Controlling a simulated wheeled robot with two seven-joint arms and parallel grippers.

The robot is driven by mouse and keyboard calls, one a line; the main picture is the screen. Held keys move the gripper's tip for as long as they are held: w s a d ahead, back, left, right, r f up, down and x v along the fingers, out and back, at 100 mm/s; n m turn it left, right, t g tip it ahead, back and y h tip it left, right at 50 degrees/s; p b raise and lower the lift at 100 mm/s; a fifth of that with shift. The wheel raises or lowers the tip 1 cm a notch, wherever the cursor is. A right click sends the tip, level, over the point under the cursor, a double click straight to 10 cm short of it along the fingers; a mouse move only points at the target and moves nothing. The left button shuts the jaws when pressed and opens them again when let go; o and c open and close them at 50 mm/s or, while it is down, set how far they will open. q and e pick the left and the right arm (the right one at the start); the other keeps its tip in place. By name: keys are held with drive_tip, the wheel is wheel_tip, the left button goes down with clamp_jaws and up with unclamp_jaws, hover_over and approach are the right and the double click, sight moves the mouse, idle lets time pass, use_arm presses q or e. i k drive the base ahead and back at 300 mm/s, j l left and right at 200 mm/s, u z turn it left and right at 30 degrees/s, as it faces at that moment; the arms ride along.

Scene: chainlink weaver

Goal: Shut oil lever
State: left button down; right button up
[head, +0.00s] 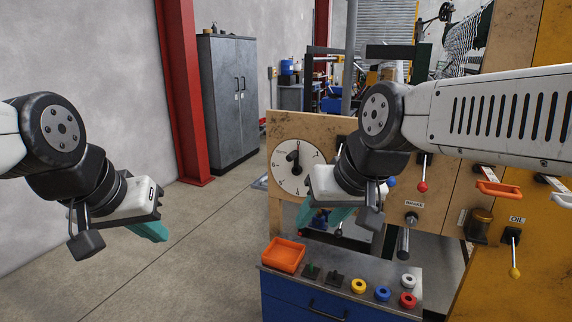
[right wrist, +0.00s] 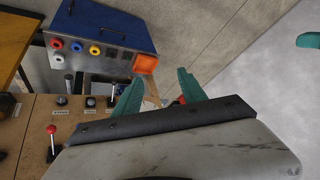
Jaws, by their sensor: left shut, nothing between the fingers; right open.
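The oil lever (head: 514,258) is at the right of the head view, under a white OIL label. It has a dark mount and a yellow knob that hangs down. I cannot make it out in the right wrist view. My right gripper (head: 325,215) is in front of the wooden panel, well to the left of the oil lever, with its teal fingers apart and empty; they also show in the right wrist view (right wrist: 160,92). My left gripper (head: 150,232) is shut and empty over open floor at the left, far from the lever.
Below is a blue cabinet (head: 330,300) with an orange tray (head: 284,254) and coloured rings. A yellow post stands at the right. Floor at the left is clear.

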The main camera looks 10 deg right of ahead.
sight(514, 273)
drive_tip(key=z, duration=2.15)
